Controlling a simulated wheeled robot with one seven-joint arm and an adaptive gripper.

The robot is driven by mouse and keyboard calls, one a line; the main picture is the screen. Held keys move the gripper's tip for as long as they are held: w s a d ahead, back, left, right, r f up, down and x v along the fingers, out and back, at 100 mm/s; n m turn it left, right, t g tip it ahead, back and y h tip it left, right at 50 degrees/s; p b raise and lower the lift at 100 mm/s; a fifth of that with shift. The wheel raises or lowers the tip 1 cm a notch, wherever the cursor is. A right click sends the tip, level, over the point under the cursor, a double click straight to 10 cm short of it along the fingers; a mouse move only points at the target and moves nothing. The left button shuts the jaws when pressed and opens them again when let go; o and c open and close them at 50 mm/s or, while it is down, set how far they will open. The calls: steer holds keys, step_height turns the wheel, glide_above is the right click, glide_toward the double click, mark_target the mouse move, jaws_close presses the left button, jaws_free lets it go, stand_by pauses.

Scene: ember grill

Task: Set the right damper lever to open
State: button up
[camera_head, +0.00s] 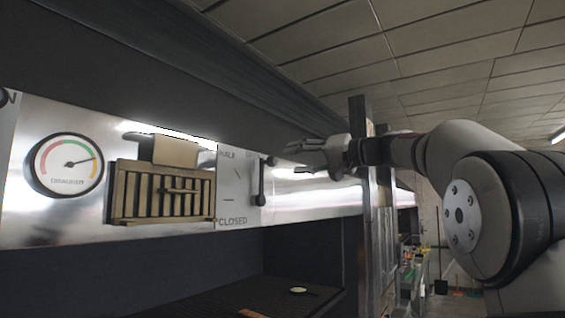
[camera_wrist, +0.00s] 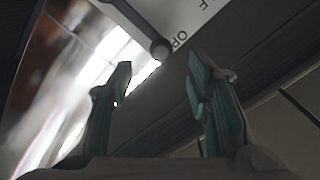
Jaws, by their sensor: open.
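The right damper lever (camera_head: 261,182) is a dark bar with rounded ends on a pale plate (camera_head: 235,190) marked HALF and CLOSED. It stands near upright at the plate's right side. In the wrist view the lever (camera_wrist: 136,25) shows its round end beside the letters "OP"; the rest of that word is cut off by a dark edge. My gripper (camera_head: 296,160) is open and empty, to the right of the lever, its fingers pointing left toward it. In the wrist view the lever's round end lies beyond and between the fingertips of my gripper (camera_wrist: 160,80), apart from them.
A slotted vent (camera_head: 165,192) with a small handle and a round dial gauge (camera_head: 66,164) sit left of the plate. A dark hood (camera_head: 180,75) overhangs the panel. An upright post (camera_head: 378,210) stands right of the panel, behind my arm. A dark grill surface (camera_head: 235,300) lies below.

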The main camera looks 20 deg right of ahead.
steer(key=shift+v, duration=1.7)
steer(key=s+a+f+g+h, duration=0.25)
steer(key=s+a+f, duration=0.25)
steer(key=a+f, duration=0.25)
steer(key=s+a+f+g+h, duration=0.25)
steer(key=s+a+f, duration=0.35)
steer(key=f, duration=0.3)
steer(key=s+f+n+g+h, duration=0.2)
steer(key=s+f+g+h, duration=0.2)
steer(key=s+f, duration=1.9)
steer(key=shift+d+f+h, duration=0.45)
steer(key=shift+f+h, duration=0.35)
steer(key=shift+s, duration=0.1)
